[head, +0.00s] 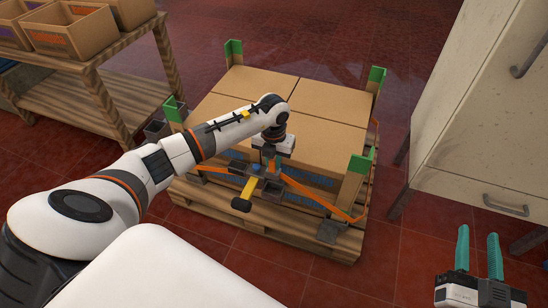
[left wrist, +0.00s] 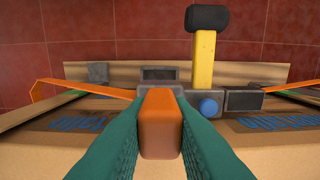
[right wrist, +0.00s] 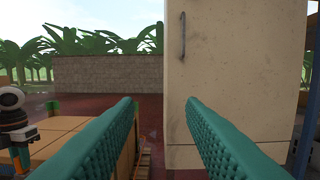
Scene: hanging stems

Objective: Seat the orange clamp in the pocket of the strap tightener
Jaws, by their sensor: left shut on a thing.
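The orange clamp (left wrist: 160,125) is held between the green fingers of my left gripper (left wrist: 160,140), which is shut on it. The strap tightener (left wrist: 238,101) is a dark grey body with a blue button and a yellow handle with a black end; it also shows in the head view (head: 270,188). Its open pocket (left wrist: 158,74) lies just beyond the clamp in the left wrist view. The clamp's far end is at or close to the pocket; I cannot tell if it touches. My left gripper (head: 270,163) is above the tightener. My right gripper (head: 479,255) is open and empty, far right.
An orange strap (head: 315,195) runs along the front of cardboard boxes (head: 290,105) on a wooden pallet (head: 235,210). Green corner guards (head: 376,76) stand at the corners. A pale cabinet (head: 475,110) is at right, a wooden shelf (head: 115,95) at left.

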